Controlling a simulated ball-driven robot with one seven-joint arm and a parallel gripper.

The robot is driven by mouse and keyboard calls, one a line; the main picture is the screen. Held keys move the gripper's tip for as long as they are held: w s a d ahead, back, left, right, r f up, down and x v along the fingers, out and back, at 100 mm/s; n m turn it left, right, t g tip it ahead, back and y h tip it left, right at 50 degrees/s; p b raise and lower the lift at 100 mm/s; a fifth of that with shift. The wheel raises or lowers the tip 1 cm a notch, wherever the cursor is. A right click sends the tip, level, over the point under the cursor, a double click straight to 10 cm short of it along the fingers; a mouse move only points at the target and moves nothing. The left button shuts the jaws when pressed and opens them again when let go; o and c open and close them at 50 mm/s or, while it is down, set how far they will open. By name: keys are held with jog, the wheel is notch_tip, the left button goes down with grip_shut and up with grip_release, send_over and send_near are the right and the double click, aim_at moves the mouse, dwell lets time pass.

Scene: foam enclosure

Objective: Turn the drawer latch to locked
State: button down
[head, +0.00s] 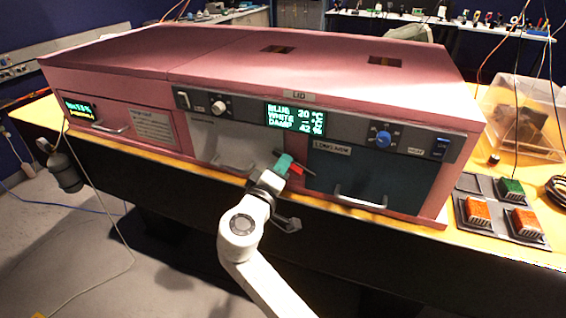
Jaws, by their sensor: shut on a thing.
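The pink foam enclosure (130,55) stands on a yellow-topped bench, with drawers along its front. The drawer latch (296,169), a small red lever, sits between the white-fronted drawer (215,143) and the dark grey drawer (375,175). It slants down to the right. My gripper (283,163) reaches up from below with teal fingertips at the latch and is shut on it. The fingers hide part of the latch, so any lock marking there cannot be read. Both drawers look closed.
A control strip with a white knob (218,106), a green display (295,117) and a blue knob (383,138) runs above the drawers. The dark drawer's handle (360,201) sticks out right of my gripper. Orange and green blocks stand on a tray (489,231) at right.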

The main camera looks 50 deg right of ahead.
jog(key=n+p, duration=0.1)
jog(key=n, duration=0.1)
jog(key=f+n+p, duration=0.1)
jog(key=n, duration=0.1)
jog(key=shift+w+n, duration=0.15)
jog(key=shift+n, duration=0.15)
jog(key=shift+a, duration=0.1)
dwell(0.4)
jog(key=c, duration=1.2)
grip_release()
jog(key=shift+o, duration=0.2)
jog(key=b+v, duration=0.2)
jog(key=v, duration=0.8)
jog(key=shift+a, duration=0.35)
